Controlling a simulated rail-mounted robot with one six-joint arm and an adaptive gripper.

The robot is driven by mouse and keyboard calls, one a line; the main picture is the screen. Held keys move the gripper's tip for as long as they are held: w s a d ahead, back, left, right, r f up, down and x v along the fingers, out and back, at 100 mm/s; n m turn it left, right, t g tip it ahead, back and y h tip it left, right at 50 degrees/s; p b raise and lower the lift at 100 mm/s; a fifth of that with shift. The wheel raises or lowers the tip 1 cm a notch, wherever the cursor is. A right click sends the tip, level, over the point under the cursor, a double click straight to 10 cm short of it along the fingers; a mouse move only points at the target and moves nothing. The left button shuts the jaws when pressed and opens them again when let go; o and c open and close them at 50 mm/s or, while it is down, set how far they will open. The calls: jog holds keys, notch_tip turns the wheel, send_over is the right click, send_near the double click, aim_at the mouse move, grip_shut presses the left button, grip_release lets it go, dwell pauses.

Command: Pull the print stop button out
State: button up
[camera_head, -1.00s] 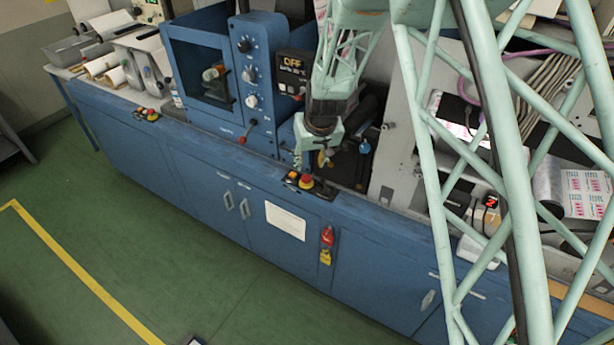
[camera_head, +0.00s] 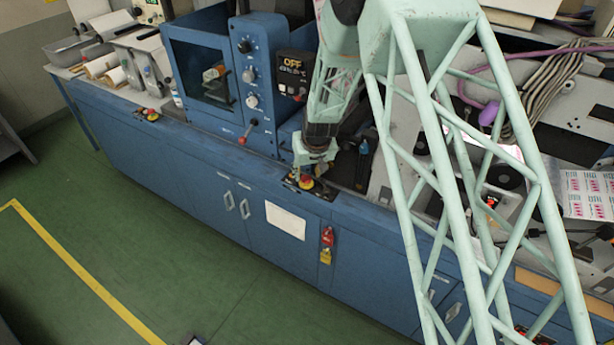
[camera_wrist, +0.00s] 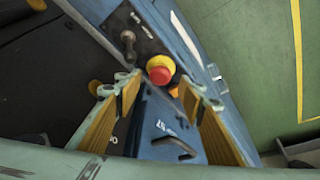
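A red mushroom button on a yellow collar (camera_wrist: 160,70) sits on a dark panel at the console edge, in the upper middle of the wrist view. It also shows in the head view (camera_head: 306,182), just below my gripper, partly hidden. No label readable here confirms it as the print stop button. My gripper (camera_wrist: 160,90) is open, with a yellow-padded finger on each side below the button in the wrist view. Nothing is between the pads. In the head view my gripper (camera_head: 313,162) hangs pointing down close above the panel; I cannot tell whether it touches.
A black toggle lever (camera_wrist: 128,38) stands beside the button, and an orange part lies at its other side. Another red-and-yellow button (camera_head: 151,115) is on the left panel. A red-knobbed lever (camera_head: 246,131) sticks out nearby. Green floor (camera_head: 150,240) in front is clear.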

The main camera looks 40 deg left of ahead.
aim_at(306, 178)
jog(key=shift+x, duration=1.55)
